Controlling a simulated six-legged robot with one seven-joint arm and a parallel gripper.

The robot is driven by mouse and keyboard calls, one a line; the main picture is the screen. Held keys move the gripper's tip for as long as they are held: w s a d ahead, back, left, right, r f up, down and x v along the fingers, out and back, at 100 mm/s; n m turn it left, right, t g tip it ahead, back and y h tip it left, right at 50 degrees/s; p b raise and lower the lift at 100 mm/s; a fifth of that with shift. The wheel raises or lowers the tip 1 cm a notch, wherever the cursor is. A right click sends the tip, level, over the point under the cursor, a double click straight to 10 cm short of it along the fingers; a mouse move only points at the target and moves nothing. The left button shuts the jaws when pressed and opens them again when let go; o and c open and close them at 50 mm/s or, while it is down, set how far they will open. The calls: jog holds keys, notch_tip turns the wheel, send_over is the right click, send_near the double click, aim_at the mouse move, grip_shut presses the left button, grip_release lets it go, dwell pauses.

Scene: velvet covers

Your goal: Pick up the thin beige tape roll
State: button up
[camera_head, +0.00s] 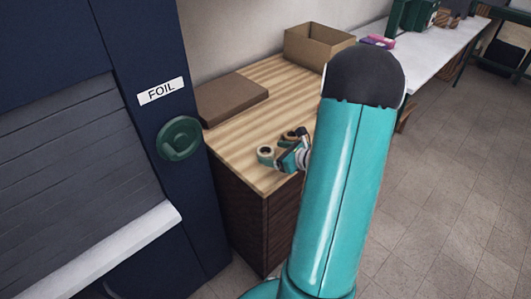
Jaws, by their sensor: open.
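My gripper (280,147) is small in the view, low over the front part of the wooden tabletop, coming out from behind my large teal arm. Its teal and dark jaws are apart. A small round beige shape, perhaps the thin beige tape roll (266,151), shows at the left jaw. It is too small to tell whether it touches the jaw or lies under it. My arm hides the right part of the tabletop.
The wooden counter (233,143) carries a flat brown box (231,97) and an open cardboard box (315,45) at the back. A blue cabinet marked FOIL (162,90) with a green round knob (180,138) stands close on the left.

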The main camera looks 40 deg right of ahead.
aim_at(264, 149)
jog(key=x, duration=0.5)
jog(key=shift+d, duration=0.2)
jog(key=shift+s, duration=0.1)
jog(key=c, duration=1.1)
jog(key=shift+o, duration=0.2)
jog(key=shift+r, duration=0.15)
